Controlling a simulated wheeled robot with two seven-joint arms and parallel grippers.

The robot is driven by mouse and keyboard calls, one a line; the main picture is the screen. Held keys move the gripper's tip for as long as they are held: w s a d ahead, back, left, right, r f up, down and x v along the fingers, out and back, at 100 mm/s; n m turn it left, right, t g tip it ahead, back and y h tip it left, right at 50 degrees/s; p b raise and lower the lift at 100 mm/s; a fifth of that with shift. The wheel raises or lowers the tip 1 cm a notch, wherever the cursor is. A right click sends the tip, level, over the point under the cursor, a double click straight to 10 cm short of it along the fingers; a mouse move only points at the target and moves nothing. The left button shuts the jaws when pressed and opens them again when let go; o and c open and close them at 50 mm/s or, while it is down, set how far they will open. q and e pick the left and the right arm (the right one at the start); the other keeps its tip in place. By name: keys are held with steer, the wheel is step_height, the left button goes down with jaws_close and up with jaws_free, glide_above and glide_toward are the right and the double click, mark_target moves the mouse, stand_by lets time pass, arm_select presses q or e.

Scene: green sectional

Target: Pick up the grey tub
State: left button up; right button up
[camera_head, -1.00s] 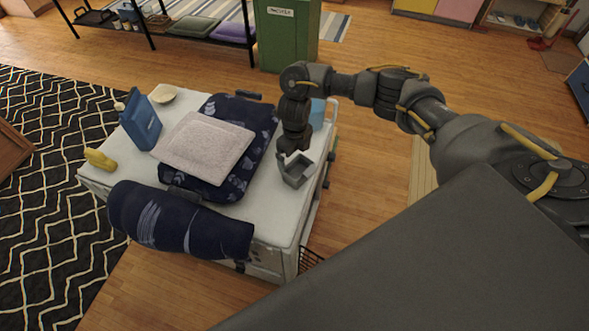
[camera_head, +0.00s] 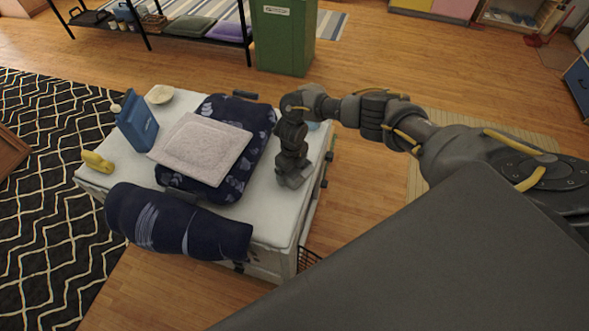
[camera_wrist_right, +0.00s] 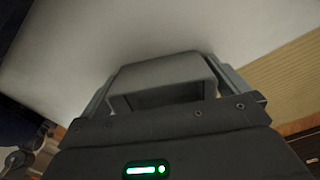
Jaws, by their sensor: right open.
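The grey tub (camera_head: 296,181) stands on the white tabletop near its right edge, mostly hidden under my right gripper (camera_head: 290,168) in the head view. In the right wrist view the tub (camera_wrist_right: 162,72) lies between the two fingers of the right gripper (camera_wrist_right: 165,80), with its dark opening partly showing. The right gripper is open, one finger on either side of the tub. I cannot tell whether either finger touches it. My left gripper is not in view.
A green cabinet (camera_head: 285,40) stands behind.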

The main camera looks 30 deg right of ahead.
steer(key=c, duration=0.5)
steer(key=shift+r, duration=0.15)
